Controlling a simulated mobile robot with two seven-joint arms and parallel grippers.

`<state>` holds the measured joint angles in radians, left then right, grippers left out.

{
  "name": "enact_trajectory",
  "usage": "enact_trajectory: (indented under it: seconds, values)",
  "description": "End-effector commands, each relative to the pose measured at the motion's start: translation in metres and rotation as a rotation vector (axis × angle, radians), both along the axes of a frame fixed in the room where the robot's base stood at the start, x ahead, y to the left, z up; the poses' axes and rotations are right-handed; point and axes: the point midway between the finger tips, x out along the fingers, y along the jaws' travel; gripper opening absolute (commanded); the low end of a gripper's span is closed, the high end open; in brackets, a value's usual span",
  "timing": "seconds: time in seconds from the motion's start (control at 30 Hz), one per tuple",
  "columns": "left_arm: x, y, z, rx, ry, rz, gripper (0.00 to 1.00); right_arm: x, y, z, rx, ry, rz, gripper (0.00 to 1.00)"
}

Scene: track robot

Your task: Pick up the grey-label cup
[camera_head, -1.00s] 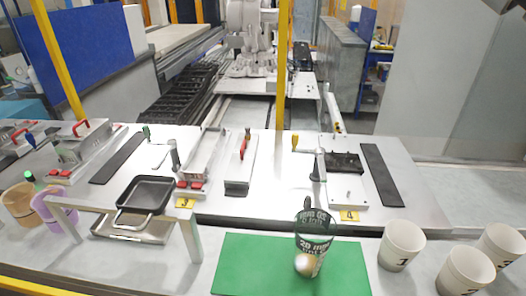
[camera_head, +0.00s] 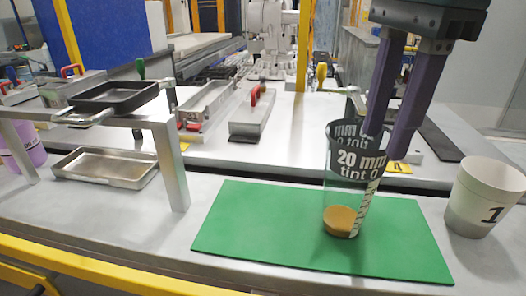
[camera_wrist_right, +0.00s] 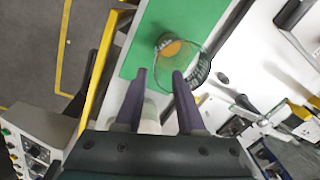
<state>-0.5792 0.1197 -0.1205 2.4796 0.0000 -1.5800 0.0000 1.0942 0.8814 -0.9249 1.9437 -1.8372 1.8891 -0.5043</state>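The grey-label cup (camera_head: 352,160) is clear, with a dark grey printed band and an orange-brown bottom. It stands upright on the green mat (camera_head: 260,230). My right gripper (camera_head: 387,148) comes down from the upper right, its two purple fingers apart and empty. In the head view its fingertips overlap the cup's upper right edge; I cannot tell whether they touch it. In the right wrist view the cup (camera_wrist_right: 200,68) lies just beyond the open right gripper (camera_wrist_right: 159,74), nearer the right finger. My left gripper is not in view.
A white cup marked 1 (camera_head: 482,195) stands right of the mat. A metal stand (camera_head: 174,165) with a black pan (camera_head: 118,97) is on the left, a shallow metal tray (camera_head: 105,167) beneath it. A purple cup (camera_head: 28,150) is at the far left. The mat's left part is clear.

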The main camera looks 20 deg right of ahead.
Motion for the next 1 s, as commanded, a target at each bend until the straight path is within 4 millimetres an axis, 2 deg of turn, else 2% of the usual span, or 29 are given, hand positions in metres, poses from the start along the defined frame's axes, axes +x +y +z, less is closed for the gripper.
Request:
enact_trajectory:
  seconds: [0.1, 0.27, 0.43, 0.6, 0.87, 1.0]
  values:
    - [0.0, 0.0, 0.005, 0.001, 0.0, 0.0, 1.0, 0.0, 0.001, -0.016, 0.003, 0.005, 0.001, 0.38]
    - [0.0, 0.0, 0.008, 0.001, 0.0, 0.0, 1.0, 0.001, 0.002, -0.029, 0.004, 0.003, 0.001, 0.38]
    - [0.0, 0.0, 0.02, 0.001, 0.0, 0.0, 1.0, -0.001, 0.006, -0.054, 0.005, 0.008, 0.004, 0.38]
    - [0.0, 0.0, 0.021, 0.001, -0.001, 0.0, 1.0, 0.002, 0.005, -0.076, 0.006, 0.004, 0.001, 0.38]
    - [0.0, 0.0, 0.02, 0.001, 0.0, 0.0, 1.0, 0.002, 0.006, -0.078, 0.006, 0.001, 0.003, 0.37]
    - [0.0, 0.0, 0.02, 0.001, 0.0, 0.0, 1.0, 0.002, 0.006, -0.078, 0.007, 0.001, 0.004, 0.21]
